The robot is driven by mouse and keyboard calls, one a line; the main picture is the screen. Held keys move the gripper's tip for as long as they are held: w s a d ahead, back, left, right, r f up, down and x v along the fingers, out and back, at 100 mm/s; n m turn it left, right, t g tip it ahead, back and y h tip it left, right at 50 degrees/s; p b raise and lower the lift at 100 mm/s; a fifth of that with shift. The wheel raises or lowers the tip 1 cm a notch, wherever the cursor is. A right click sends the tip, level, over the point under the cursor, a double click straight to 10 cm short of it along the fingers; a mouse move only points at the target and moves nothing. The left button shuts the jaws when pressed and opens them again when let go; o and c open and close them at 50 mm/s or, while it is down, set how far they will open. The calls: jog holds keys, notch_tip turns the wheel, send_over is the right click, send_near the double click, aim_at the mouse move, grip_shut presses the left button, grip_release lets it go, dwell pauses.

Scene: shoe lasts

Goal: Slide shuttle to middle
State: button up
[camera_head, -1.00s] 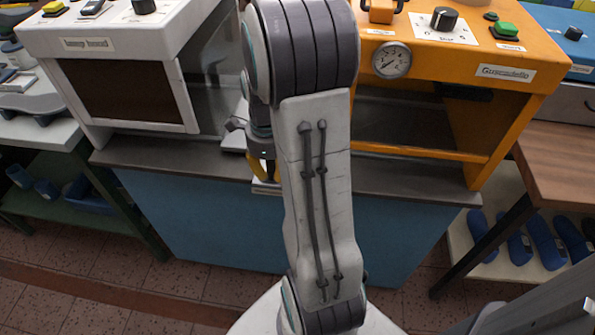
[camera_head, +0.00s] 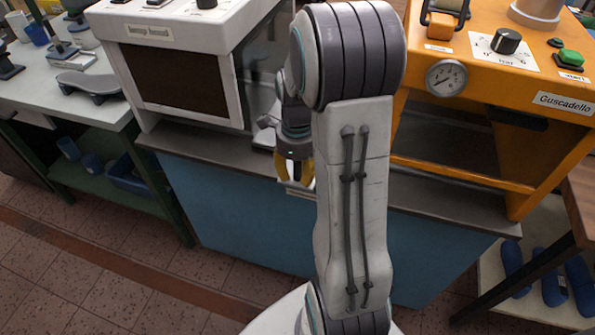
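My gripper (camera_head: 295,178), with yellow fingers, points down at the front edge of the dark counter, between the white machine (camera_head: 180,75) and the orange machine (camera_head: 475,135). My arm hides part of this area. A small pale piece (camera_head: 299,190) shows at the fingertips, low against the blue front. A pale plate (camera_head: 264,137) lies on the counter left of the gripper. I cannot tell which of these is the shuttle. I also cannot tell whether the fingers hold anything.
The dark counter (camera_head: 205,145) has a blue front (camera_head: 230,205). A green-framed bench (camera_head: 95,110) stands at left, and a wooden table (camera_head: 580,205) at right with blue lasts (camera_head: 553,290) below. The tiled floor (camera_head: 110,270) at front left is clear.

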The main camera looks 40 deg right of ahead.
jog(key=shift+r, duration=0.1)
notch_tip(320, 180, up, 12)
jog(key=shift+f, duration=0.1)
dwell(0.5)
dwell(0.6)
